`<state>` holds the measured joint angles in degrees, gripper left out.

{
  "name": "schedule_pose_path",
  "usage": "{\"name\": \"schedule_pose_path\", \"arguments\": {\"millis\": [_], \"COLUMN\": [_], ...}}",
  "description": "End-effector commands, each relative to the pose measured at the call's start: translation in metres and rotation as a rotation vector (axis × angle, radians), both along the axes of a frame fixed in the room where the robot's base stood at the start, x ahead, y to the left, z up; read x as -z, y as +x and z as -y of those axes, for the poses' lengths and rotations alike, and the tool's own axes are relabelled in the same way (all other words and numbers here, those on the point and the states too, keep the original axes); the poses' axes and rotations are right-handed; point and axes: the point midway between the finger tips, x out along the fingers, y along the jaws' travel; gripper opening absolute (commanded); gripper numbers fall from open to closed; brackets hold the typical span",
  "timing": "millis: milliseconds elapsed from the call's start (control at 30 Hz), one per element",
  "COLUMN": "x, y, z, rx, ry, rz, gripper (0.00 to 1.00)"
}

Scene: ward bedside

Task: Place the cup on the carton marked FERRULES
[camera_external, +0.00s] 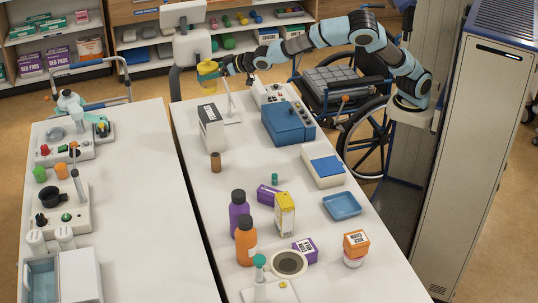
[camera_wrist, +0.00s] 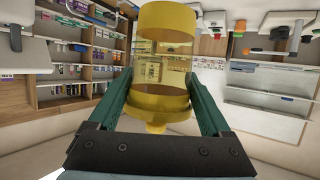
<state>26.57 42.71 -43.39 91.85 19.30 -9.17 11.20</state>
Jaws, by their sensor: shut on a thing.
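The yellow cup (camera_external: 208,80), with a see-through body, is held in the air above the far end of the right table. My gripper (camera_external: 223,69) is shut on it from the right. In the wrist view, the cup (camera_wrist: 162,60) sits between the two green fingers of my gripper (camera_wrist: 160,80), with a small knob or spout at its lower end. I cannot read FERRULES on any carton. Candidates are a tall white carton with a dark label (camera_external: 211,130), a yellow-and-white carton (camera_external: 284,216), a purple carton (camera_external: 306,248) and an orange carton (camera_external: 356,242).
Purple (camera_external: 239,212) and orange (camera_external: 246,243) bottles stand near the cartons. A blue case (camera_external: 288,124), a blue tray (camera_external: 342,206) and a brown cylinder (camera_external: 215,162) are also on the right table (camera_external: 190,190). A lamp-like stand rises beside the cup. The table's left side is mostly clear.

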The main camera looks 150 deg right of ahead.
Motion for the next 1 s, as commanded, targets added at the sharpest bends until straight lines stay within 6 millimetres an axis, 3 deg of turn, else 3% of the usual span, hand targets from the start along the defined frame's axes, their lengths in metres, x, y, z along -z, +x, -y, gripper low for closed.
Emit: {"name": "schedule_pose_path", "arguments": {"millis": [100, 333, 800, 1000], "x": [0.004, 0.044, 0.093, 0.095], "y": [0.003, 0.002, 0.003, 0.003], "z": [0.003, 0.003, 0.003, 0.003], "rx": [0.007, 0.009, 0.007, 0.006], "ry": [0.003, 0.003, 0.002, 0.000], "rz": [-0.003, -0.003, -0.004, 0.000], "gripper": [0.26, 0.26, 0.26, 0.26]}}
